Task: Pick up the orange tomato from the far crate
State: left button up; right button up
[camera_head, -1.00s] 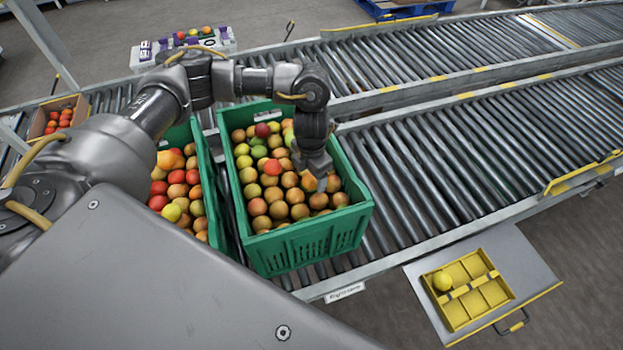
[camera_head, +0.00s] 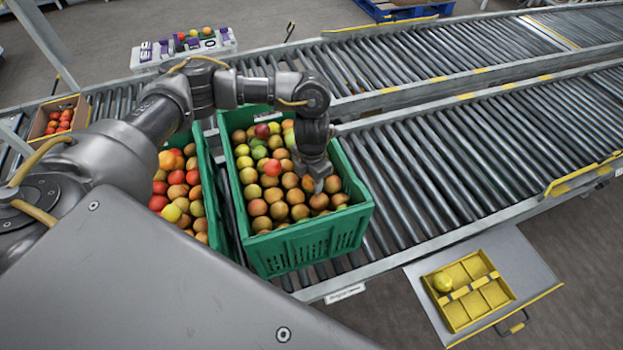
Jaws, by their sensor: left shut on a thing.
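Two green crates full of tomatoes stand side by side on the near roller conveyor. The right green crate (camera_head: 306,246) holds mostly brownish-orange tomatoes, with a few yellow, green and red ones. My left gripper (camera_head: 319,186) points down into this crate near its right side, among the tomatoes. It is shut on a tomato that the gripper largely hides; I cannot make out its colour. The left green crate (camera_head: 207,185) holds red, orange and yellow tomatoes and is partly behind my left arm. My right gripper is not in view.
A small box of red tomatoes (camera_head: 48,131) is at the far left. The rollers (camera_head: 450,170) right of the crates are clear.

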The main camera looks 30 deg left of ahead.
pick_arm(q)
jog(key=shift+r, duration=0.45)
notch_tip(320, 180, up, 3)
jog(key=shift+f, duration=0.2)
jog(key=s+d+r+b, duration=0.1)
jog(key=s+d+r, duration=0.1)
jog(key=d+r, duration=0.2)
jog(key=s+d+r, duration=0.2)
jog(key=d+r, duration=0.3)
jog(key=d, duration=0.4)
jog(key=shift+s+d+r+b, duration=0.15)
jog(key=shift+s+r+b, duration=0.1)
jog(key=shift+b, duration=0.15)
